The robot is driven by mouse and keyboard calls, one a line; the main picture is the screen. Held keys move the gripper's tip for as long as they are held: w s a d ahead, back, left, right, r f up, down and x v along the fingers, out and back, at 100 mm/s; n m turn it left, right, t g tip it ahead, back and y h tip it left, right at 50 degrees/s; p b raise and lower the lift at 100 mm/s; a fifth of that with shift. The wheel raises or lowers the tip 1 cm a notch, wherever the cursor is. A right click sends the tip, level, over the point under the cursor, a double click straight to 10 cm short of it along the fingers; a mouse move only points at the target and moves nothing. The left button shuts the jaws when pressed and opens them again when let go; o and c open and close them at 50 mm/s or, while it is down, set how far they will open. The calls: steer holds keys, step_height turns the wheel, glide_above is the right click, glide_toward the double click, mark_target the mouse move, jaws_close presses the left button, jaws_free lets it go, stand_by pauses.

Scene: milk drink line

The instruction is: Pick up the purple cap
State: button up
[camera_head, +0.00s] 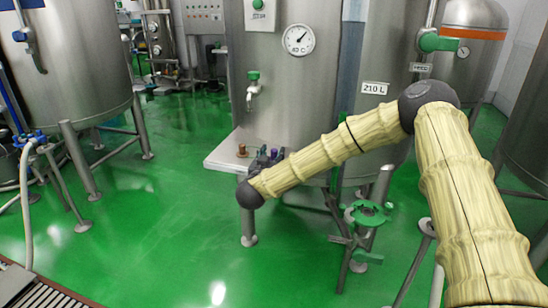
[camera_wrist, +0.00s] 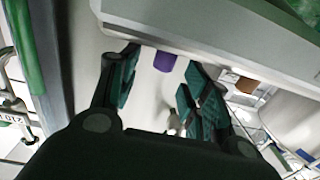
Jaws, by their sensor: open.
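The purple cap (camera_wrist: 165,61) shows in the wrist view between and just beyond the two fingers of my open gripper (camera_wrist: 157,88). It does not look gripped, and its upper part is cut off by a pale edge. In the head view the purple cap (camera_head: 274,154) is a small spot by the white shelf on the steel tank. My gripper (camera_head: 262,160) is there beside it, small and partly hidden by the wrist. I cannot tell if a finger touches the cap.
A brown cap (camera_head: 242,149) stands on the white shelf (camera_head: 222,160), left of the purple one. The steel tank (camera_head: 285,100) rises behind the shelf. A green valve handwheel (camera_head: 367,213) stands below my arm. The green floor (camera_head: 150,240) is open at the front left.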

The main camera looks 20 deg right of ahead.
mark_target(273, 152)
steer(key=shift+x, duration=2)
steer(key=shift+w+a+f, duration=0.1)
steer(key=shift+a, duration=0.05)
jaws_close()
